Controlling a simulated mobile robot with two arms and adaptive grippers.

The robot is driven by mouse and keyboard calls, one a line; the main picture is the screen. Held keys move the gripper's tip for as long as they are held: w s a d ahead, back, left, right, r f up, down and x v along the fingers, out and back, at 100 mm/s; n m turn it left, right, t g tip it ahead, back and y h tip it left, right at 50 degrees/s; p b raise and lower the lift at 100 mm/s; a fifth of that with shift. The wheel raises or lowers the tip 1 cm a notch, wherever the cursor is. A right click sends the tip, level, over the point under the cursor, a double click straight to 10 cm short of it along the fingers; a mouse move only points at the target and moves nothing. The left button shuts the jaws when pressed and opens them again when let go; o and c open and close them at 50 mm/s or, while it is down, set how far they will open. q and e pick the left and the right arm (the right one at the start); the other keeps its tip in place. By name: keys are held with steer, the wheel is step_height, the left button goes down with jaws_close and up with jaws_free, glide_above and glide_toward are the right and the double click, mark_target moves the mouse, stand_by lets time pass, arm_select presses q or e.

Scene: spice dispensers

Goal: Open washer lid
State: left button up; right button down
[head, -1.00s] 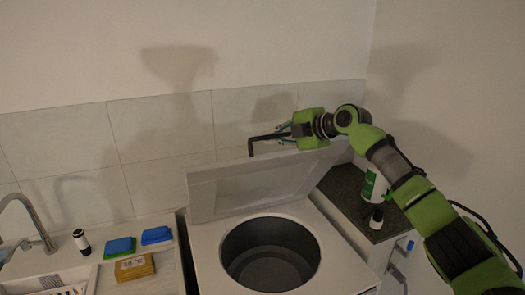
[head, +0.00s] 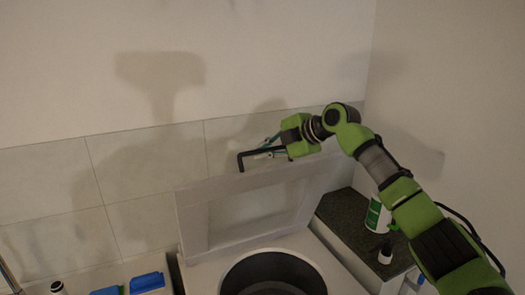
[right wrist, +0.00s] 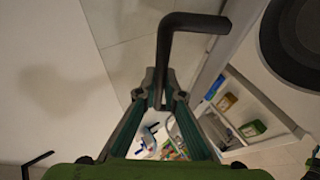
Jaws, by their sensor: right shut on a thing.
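The washer (head: 213,275) stands at lower centre in the head view, its round drum opening (head: 272,270) uncovered. Its pale grey lid (head: 190,222) is raised and leans back towards the tiled wall. My right gripper (head: 279,148) is above the lid's top edge, shut on a black L-shaped bar (head: 241,162) whose bent end points down by that edge. I cannot tell whether the bar touches the lid. In the right wrist view the bar (right wrist: 165,55) sits between the teal-padded fingers (right wrist: 162,92); the drum (right wrist: 292,45) shows at upper right. My left gripper is not in view.
A white and green container (head: 376,216) and a small black and white bottle (head: 385,253) stand on the dark counter (head: 348,215) right of the washer. Blue sponge (head: 147,282) lies at lower left. The tiled wall (head: 150,160) is close behind the lid.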

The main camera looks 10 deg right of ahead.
steer(key=c, duration=2.4)
jaws_free()
steer(key=shift+f, duration=0.2)
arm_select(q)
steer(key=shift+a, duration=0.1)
arm_select(e)
steer(key=shift+w, duration=0.1)
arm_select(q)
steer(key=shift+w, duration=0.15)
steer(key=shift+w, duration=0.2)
arm_select(e)
steer(key=v, duration=1.2)
